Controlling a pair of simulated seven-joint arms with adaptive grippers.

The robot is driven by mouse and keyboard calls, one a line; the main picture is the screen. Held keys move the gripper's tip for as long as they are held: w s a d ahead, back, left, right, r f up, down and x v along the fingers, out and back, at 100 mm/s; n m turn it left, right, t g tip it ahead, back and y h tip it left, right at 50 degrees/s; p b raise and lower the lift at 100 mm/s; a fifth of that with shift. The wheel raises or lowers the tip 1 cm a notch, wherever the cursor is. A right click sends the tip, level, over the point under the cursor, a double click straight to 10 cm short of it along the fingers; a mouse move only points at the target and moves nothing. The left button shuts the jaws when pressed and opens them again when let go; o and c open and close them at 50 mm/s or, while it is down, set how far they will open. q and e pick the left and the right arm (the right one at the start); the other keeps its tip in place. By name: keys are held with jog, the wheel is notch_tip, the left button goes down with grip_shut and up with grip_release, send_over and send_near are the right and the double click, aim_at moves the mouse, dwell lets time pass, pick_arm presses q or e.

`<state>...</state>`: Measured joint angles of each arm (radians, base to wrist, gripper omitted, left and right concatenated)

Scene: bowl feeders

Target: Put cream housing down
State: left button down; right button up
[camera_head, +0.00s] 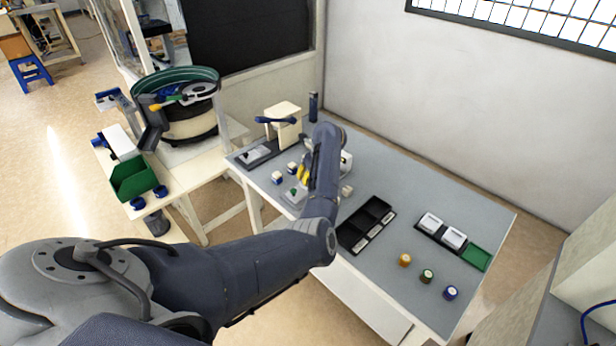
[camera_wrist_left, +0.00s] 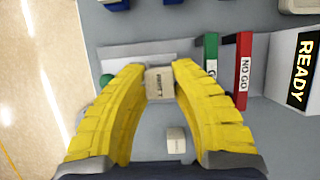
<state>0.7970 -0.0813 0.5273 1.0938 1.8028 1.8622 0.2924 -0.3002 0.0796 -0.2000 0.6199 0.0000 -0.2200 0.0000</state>
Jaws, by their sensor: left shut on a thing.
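The cream housing (camera_wrist_left: 160,83), a small block with dark print on its face, sits between the yellow fingertips of my left gripper (camera_wrist_left: 159,72) in the left wrist view. The fingers are shut on it. In the head view my left gripper (camera_head: 304,173) is over the grey table's left half, and I cannot make out the housing there. Below the fingers in the wrist view is a pale plate (camera_wrist_left: 128,56); whether the housing touches it I cannot tell. A second small cream block (camera_wrist_left: 176,140) lies apart on the table; it also shows in the head view (camera_head: 347,190). My right gripper is not in view.
Green (camera_wrist_left: 211,55) and red NO GO (camera_wrist_left: 244,70) gauges lie beside the fingers, with a READY display (camera_wrist_left: 301,68) beyond. A black divided tray (camera_head: 342,237), a tray with white parts (camera_head: 418,234) and coloured round parts (camera_head: 427,276) stand right. A bowl feeder (camera_head: 190,128) stands left.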

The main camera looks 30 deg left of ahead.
pick_arm(q)
jog(key=shift+f, duration=0.65)
jog(key=c, duration=1.2)
grip_release()
jog(key=shift+r, duration=0.2)
jog(key=w+v, duration=0.1)
jog(key=v, duration=1.1)
jog(key=shift+s+r, duration=0.4)
jog(key=shift+s, duration=0.05)
jog(key=shift+a, duration=0.1)
